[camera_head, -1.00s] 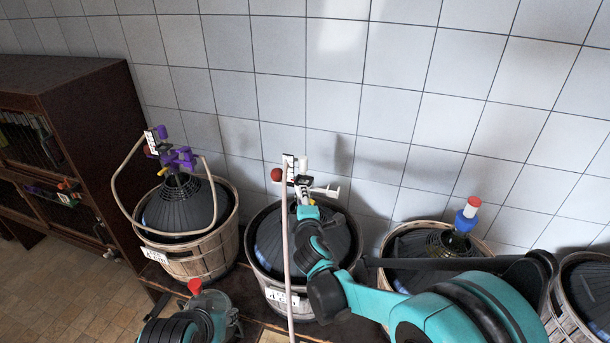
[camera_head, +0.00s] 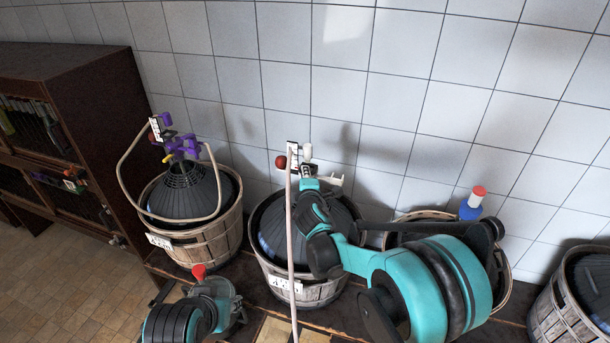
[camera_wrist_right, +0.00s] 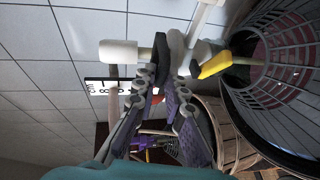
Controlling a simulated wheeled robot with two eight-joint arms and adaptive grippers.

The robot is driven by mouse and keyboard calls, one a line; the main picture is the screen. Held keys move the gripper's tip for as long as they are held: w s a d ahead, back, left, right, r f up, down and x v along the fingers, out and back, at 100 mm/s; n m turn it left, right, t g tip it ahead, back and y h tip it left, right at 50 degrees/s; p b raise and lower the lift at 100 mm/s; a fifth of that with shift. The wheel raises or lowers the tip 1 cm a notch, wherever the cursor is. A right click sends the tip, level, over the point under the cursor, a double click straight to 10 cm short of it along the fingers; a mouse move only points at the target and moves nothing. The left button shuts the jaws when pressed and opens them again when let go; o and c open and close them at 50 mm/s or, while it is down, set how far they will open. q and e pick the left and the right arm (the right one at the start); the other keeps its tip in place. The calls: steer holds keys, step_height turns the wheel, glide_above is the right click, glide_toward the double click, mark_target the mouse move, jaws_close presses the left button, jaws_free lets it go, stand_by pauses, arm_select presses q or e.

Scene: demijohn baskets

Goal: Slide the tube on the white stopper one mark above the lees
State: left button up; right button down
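The white stopper (camera_head: 307,151) tops the middle demijohn (camera_head: 335,215), which stands in a slatted basket. A black-and-white marked strip (camera_head: 292,155), a red ball (camera_head: 280,162) and a long pale tube (camera_head: 290,235) are beside it. My right gripper (camera_head: 306,185) is at this neck. In the right wrist view, my right gripper's fingers (camera_wrist_right: 168,75) are close together beside a white knob (camera_wrist_right: 118,53), the marked strip (camera_wrist_right: 105,86) and a yellow piece (camera_wrist_right: 214,65). What lies between the fingertips is unclear. My left gripper (camera_head: 215,295) is low in the head view, its fingers not clear. The lees cannot be made out.
A demijohn with purple fittings (camera_head: 183,145) stands in a basket at left, near a dark shelf (camera_head: 85,100). A blue-and-red stopper (camera_head: 472,203) shows behind my right arm. Another basket (camera_head: 565,310) stands at far right. A tiled wall (camera_head: 420,90) is close behind.

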steer(key=shift+r+p, duration=1.35)
steer(key=shift+r, duration=1.15)
steer(key=shift+f, duration=0.1)
steer(key=c, duration=1.6)
jaws_free()
steer(key=v, duration=1.2)
